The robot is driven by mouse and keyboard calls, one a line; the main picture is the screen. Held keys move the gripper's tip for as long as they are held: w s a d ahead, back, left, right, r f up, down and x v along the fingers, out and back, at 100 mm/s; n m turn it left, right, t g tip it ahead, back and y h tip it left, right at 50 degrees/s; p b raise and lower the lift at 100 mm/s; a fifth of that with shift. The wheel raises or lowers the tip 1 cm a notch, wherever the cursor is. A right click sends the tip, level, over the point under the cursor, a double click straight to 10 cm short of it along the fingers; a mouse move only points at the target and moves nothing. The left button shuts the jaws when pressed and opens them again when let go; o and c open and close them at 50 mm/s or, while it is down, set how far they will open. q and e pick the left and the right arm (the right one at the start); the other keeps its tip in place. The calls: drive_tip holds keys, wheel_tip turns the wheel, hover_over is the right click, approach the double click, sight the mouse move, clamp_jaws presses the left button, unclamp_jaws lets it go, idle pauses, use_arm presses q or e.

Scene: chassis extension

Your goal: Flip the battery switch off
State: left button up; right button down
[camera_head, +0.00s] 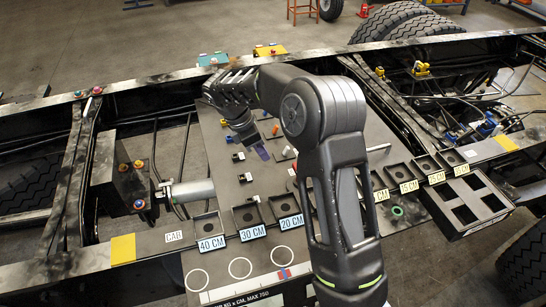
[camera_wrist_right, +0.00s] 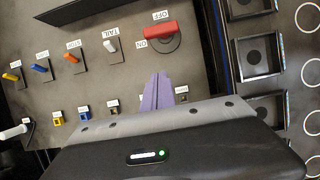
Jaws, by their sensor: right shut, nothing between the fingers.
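The red switch handle (camera_wrist_right: 148,34) lies across a dark round base in the right wrist view. An OFF label (camera_wrist_right: 161,15) is on one side of it and an ON label (camera_wrist_right: 141,44) is by its left end. My right gripper (camera_wrist_right: 158,90) has its purple fingertips together with nothing between them. The fingertips are apart from the handle, below it in the picture. In the head view my right gripper (camera_head: 262,152) hangs over the grey panel, and my arm hides part of the panel. My left gripper is not in view.
The panel (camera_head: 222,160) also carries small toggles, such as a blue one (camera_wrist_right: 41,69) and a white one (camera_wrist_right: 111,43). Open trays (camera_head: 247,214) with length labels line the near edge. Dark chassis rails (camera_head: 150,80) surround the panel.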

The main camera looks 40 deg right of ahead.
drive_tip(key=b+x, duration=0.5)
drive_tip(key=x, duration=0.4)
drive_tip(key=shift+f, duration=0.45)
drive_tip(key=d, duration=0.2)
drive_tip(key=s+d, duration=0.1)
drive_tip(key=shift+d+r, duration=0.1)
drive_tip(key=shift+r, duration=0.15)
drive_tip(key=shift+s+d, duration=0.1)
drive_tip(key=shift+d, duration=0.3)
